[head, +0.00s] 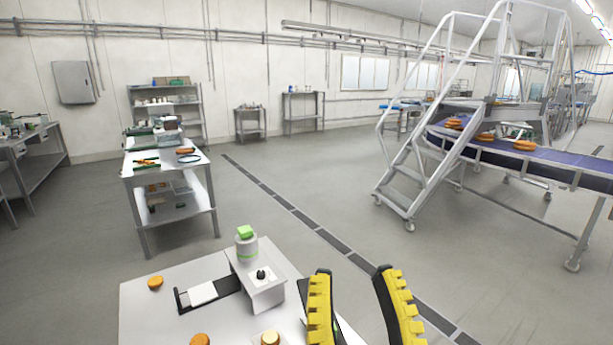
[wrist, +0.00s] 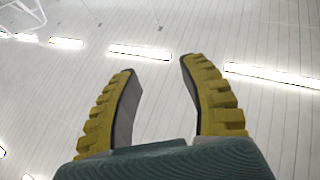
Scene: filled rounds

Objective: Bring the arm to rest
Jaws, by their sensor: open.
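My gripper (head: 351,300) shows at the bottom of the head view, to the right of the small white table's (head: 140,310) objects. Its two yellow ribbed fingers stand apart, with nothing between them. In the wrist view my gripper (wrist: 158,90) is also open and empty, and its fingers point up toward the ceiling and its lights. The rest of my arm is hidden below the head view.
The near table holds orange rounds (head: 155,282), a white stand (head: 262,292) with a green-topped container (head: 246,241), and a dark tray with a white card (head: 202,293). A conveyor (head: 560,165) and metal steps (head: 410,180) stand right. The floor between is clear.

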